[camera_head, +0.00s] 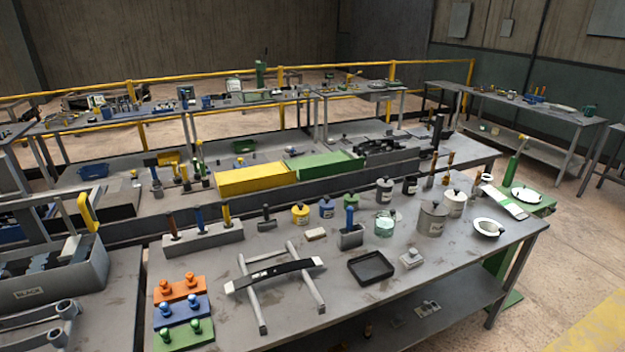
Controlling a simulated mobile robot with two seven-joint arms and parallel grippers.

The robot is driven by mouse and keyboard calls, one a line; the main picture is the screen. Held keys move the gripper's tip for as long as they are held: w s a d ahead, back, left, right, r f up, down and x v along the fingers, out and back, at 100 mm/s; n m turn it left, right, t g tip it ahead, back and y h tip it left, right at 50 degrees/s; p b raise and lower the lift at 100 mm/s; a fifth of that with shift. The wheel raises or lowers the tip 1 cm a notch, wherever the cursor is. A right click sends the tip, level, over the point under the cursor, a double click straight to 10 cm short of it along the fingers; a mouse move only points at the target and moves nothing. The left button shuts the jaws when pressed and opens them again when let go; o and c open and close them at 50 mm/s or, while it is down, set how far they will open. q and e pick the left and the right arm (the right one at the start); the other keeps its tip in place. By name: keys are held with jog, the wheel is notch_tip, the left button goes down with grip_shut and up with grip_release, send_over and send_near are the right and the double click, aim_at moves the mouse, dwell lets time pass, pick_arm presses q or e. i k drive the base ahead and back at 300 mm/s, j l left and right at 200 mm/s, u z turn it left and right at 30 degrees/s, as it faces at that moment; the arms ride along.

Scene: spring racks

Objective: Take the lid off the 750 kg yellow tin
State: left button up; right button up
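A small yellow tin (300,215) stands upright on the near grey workbench, toward its back edge. A dark knob shows on top of it, so its lid appears to be on. The writing on its label is too small to read. A blue tin (327,207) stands just to its right, and a green tin (351,201) stands beyond that. Neither my left nor my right gripper shows in this view.
A metal stand with a black leaf strip (274,274) occupies the front middle.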

aim_at(299, 209)
jog(key=l+u, duration=0.25)
jog(key=l, duration=0.75)
jog(key=l+u, duration=0.2)
jog(key=l, duration=0.85)
jog(key=l+u, duration=0.25)
jog(key=l, duration=0.75)
jog(key=i, duration=0.95)
